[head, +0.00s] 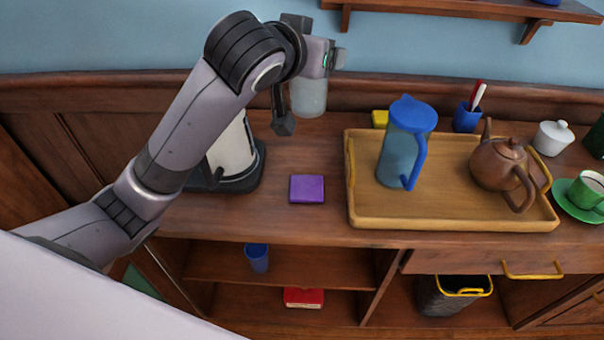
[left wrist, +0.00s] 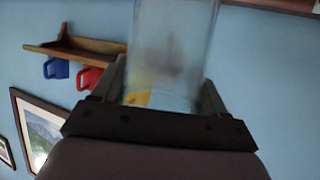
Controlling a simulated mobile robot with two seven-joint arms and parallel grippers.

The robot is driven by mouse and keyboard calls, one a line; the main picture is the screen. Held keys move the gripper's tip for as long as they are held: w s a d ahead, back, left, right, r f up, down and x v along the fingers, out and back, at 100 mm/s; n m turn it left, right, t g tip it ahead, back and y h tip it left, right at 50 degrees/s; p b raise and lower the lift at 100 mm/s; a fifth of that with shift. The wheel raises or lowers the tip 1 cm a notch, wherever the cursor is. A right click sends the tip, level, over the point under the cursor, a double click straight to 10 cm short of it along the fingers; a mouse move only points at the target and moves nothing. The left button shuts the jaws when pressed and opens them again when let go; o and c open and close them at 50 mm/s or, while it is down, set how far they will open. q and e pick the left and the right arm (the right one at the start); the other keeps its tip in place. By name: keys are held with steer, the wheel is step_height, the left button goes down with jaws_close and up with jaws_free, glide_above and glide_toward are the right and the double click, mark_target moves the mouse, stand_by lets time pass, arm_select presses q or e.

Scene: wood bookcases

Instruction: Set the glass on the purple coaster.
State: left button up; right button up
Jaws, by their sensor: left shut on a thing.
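The purple coaster (head: 307,189) lies flat and bare on the wooden counter, left of the tray. My left gripper (head: 310,78) is shut on a clear glass (head: 309,97), toward the back of the counter and above the coaster in the head view. The glass seems upright and held above the counter; its exact height is hard to tell. In the left wrist view the glass (left wrist: 172,50) stands between the two fingers (left wrist: 163,95). My right gripper is not in view.
A wooden tray (head: 450,222) right of the coaster holds a blue-lidded pitcher (head: 403,148) and a brown teapot (head: 499,163). A white-and-black appliance (head: 233,160) stands left of the coaster, partly behind my arm. The counter around the coaster is clear. A wall shelf (head: 470,10) hangs above.

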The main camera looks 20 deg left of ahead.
arm_select(q)
steer(key=shift+w+f, duration=0.1)
steer(key=shift+f, duration=0.05)
step_height(320, 180, down, 20)
steer(key=shift+r+b, duration=0.25)
steer(key=shift+b, duration=0.65)
steer(key=shift+f, duration=0.15)
steer(key=o, duration=1.5)
steer(key=shift+r, duration=0.2)
steer(key=v, duration=1.2)
